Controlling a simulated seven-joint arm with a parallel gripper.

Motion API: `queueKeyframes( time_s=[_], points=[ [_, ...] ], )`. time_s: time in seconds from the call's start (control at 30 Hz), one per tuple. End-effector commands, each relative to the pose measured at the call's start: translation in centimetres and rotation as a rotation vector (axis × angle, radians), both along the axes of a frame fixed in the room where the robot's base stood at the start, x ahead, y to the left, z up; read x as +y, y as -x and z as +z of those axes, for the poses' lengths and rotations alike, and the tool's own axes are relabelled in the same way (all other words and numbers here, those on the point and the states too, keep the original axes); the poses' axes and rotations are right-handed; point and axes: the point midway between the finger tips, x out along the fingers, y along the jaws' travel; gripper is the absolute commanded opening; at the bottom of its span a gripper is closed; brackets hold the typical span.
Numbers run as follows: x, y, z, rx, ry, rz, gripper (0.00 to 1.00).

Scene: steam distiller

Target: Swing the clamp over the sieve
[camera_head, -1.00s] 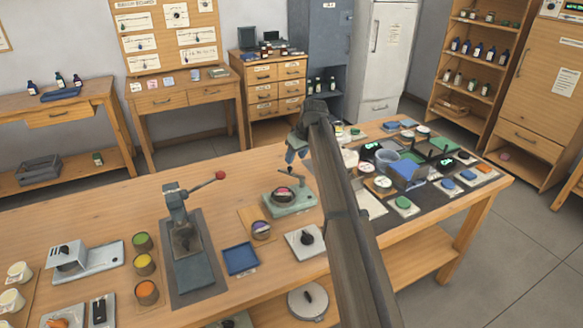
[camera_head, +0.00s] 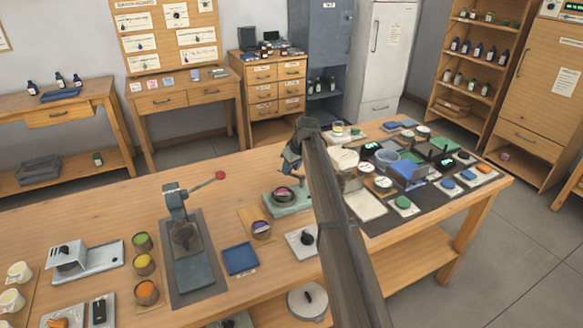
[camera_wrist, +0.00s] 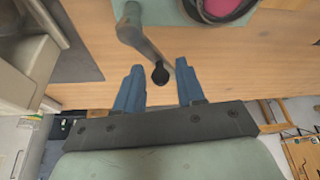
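A teal device (camera_head: 300,205) stands on the bench, with a dark round sieve (camera_head: 283,196) holding something pink. The sieve's dark rim (camera_wrist: 232,18) and pink contents also show at the top of the wrist view. A grey clamp arm (camera_wrist: 137,38) with a black knob (camera_wrist: 160,76) reaches down beside the device's base in the wrist view, off to the side of the sieve. My gripper (camera_wrist: 156,72) is open, its blue fingers apart on either side of the knob; contact is not visible. In the head view my gripper (camera_head: 291,160) is just above and behind the device, and the clamp is mostly hidden.
A lever press (camera_head: 185,235), a blue tray (camera_head: 240,259) and a small tin (camera_head: 261,229) stand left of the device. A white box with a black knob (camera_head: 303,241) is in front. A dark mat with several dishes lies right. The bench behind the press is clear.

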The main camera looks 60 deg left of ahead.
Motion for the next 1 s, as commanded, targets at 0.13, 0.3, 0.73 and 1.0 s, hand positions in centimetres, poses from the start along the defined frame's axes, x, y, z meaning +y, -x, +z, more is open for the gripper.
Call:
queueKeyframes(
  time_s=[0.13,0.3,0.73,1.0],
  points=[
    [-0.01,-0.01,0.01,0.0,0.0,0.0,0.24],
    [-0.01,0.0,0.01,0.0,0.0,0.0,0.07],
    [-0.01,-0.01,0.01,0.0,0.0,0.0,0.0],
    [-0.1,0.06,0.02,-0.001,0.0,0.033,0.0]
  ],
)
